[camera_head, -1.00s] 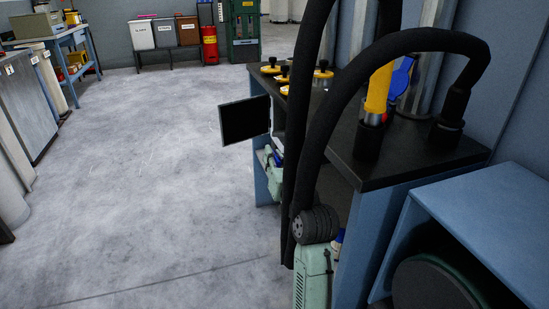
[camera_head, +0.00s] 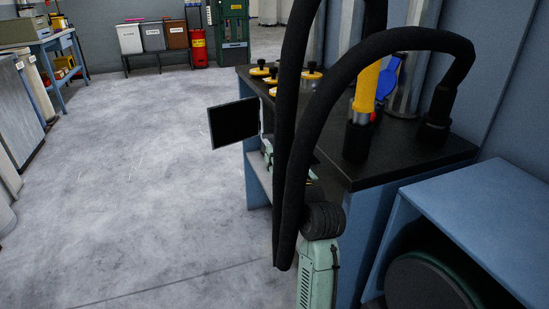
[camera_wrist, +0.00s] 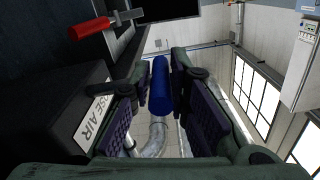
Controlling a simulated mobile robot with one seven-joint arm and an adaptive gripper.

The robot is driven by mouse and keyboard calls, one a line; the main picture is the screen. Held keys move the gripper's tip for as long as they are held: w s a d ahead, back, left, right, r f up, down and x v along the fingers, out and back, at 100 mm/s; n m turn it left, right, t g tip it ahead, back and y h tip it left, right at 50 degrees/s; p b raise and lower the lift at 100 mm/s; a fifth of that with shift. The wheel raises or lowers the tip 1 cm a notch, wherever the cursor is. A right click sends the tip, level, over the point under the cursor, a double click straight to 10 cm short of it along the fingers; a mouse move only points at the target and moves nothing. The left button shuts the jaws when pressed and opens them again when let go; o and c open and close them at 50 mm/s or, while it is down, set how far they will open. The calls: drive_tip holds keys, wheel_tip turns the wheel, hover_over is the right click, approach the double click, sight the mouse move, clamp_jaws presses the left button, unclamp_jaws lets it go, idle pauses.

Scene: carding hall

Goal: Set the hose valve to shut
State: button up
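In the wrist view a valve with a red lever handle (camera_wrist: 92,27) and a metal body sits at the upper left on a dark surface. Below it is a white label (camera_wrist: 92,122), partly hidden, ending in "SE AIR". My gripper (camera_wrist: 163,68) has its two fingers apart. A blue cylinder (camera_wrist: 160,88) shows between or behind them; I cannot tell whether they touch it. The red lever lies left of the fingers, apart from them. In the head view my gripper is not clearly visible, and the valve cannot be made out.
Yellow-and-black pieces (camera_head: 312,75) stand on the bench. A dark screen (camera_head: 234,123) juts out at its left. A blue open-fronted housing (camera_head: 480,205) stands at right. The floor at left is clear.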

drive_tip(key=o, duration=0.3)
drive_tip(key=shift+o, duration=0.2)
drive_tip(key=v, duration=1.2)
drive_tip(key=shift+r, duration=0.1)
drive_tip(key=shift+c, duration=0.6)
